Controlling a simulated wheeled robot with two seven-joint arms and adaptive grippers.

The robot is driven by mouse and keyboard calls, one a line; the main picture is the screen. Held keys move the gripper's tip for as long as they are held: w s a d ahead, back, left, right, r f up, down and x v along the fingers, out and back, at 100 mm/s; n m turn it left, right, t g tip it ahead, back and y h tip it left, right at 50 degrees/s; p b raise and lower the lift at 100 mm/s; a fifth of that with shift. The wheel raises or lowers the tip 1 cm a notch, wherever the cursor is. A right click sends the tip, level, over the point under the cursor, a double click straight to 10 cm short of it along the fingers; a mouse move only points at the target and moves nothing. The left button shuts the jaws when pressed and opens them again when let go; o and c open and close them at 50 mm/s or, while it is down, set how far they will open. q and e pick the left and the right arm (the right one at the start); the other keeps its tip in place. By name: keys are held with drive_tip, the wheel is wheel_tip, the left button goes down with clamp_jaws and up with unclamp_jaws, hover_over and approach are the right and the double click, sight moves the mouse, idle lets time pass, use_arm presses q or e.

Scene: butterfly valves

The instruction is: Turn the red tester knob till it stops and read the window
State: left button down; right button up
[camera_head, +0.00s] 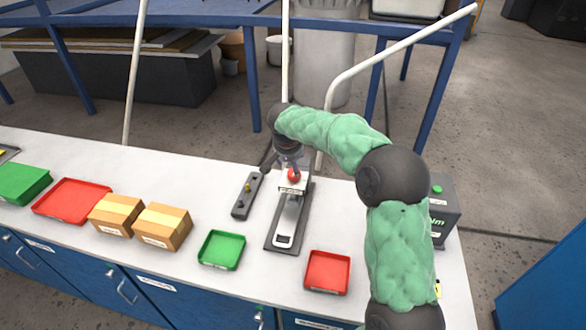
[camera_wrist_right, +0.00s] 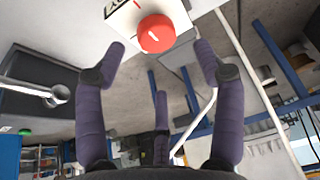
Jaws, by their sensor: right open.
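The red tester knob (camera_head: 294,175) sits on a white block at the far end of a dark-based fixture (camera_head: 290,215) on the bench. A small white plate with dark marks (camera_head: 291,188) shows just below the knob; I cannot read it or tell whether it is the window. My right gripper (camera_head: 287,160) is at the knob, its fingers partly hidden. In the right wrist view the knob (camera_wrist_right: 156,34) has a white line on its face. There the purple fingers of my right gripper (camera_wrist_right: 160,58) are spread, apart from the knob. My left gripper is not in view.
A dark strip with small fittings (camera_head: 247,195) lies left of the fixture. A green tray (camera_head: 222,250) and a red tray (camera_head: 327,272) stand in front. Two cardboard boxes (camera_head: 162,227) are further left. A dark box with a green button (camera_head: 441,210) stands right, partly behind my arm.

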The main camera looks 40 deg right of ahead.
drive_tip(key=v, duration=0.6)
drive_tip(key=shift+r, duration=0.15)
idle(0.3)
